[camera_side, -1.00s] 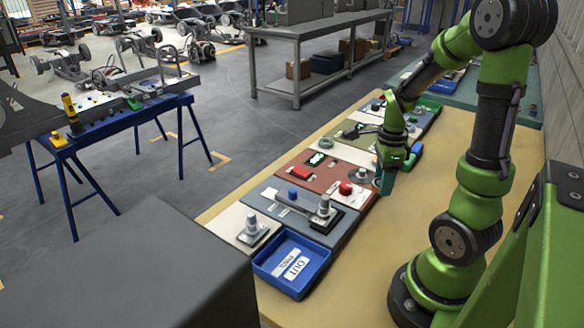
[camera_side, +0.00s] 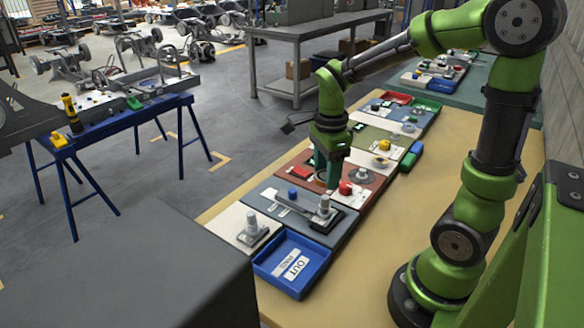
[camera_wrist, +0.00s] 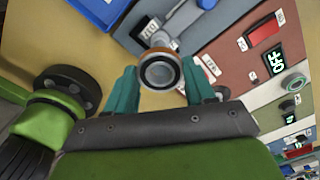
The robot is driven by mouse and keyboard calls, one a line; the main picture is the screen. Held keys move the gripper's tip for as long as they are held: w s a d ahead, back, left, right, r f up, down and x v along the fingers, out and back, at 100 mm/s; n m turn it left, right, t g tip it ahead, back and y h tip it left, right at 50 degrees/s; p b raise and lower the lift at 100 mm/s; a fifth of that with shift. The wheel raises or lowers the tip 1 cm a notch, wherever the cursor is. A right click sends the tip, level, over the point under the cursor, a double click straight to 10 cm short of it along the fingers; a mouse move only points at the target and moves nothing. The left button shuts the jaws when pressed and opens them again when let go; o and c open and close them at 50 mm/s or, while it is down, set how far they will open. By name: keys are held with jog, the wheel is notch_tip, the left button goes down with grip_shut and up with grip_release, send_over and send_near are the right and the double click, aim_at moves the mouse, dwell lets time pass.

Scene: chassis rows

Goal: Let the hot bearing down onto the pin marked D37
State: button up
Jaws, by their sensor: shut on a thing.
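My gripper (camera_side: 328,180) is low over the red-brown panel (camera_side: 308,197) in the side view, with its teal fingers pointing down. In the wrist view my gripper (camera_wrist: 160,82) is shut on the bearing (camera_wrist: 160,71), a ring with a copper-brown outer edge and a bright inner ring. In the side view the bearing is mostly hidden by the fingers. A grey post (camera_side: 324,206) on a black base stands on the blue-grey panel, apart from the gripper.
A red button (camera_side: 345,188) and a grey disc (camera_side: 362,176) are close right of my gripper. A blue knob (camera_side: 293,193) is to its left. A blue OUT tray (camera_side: 291,264) is in front. The tan bench (camera_side: 400,215) is clear on the right.

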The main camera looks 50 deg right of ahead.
jog(key=shift+f, duration=3.25)
jog(key=o, duration=1.2)
notch_tip(320, 180, up, 17)
jog(key=shift+f, duration=0.1)
notch_tip(320, 180, up, 7)
send_over(325, 197)
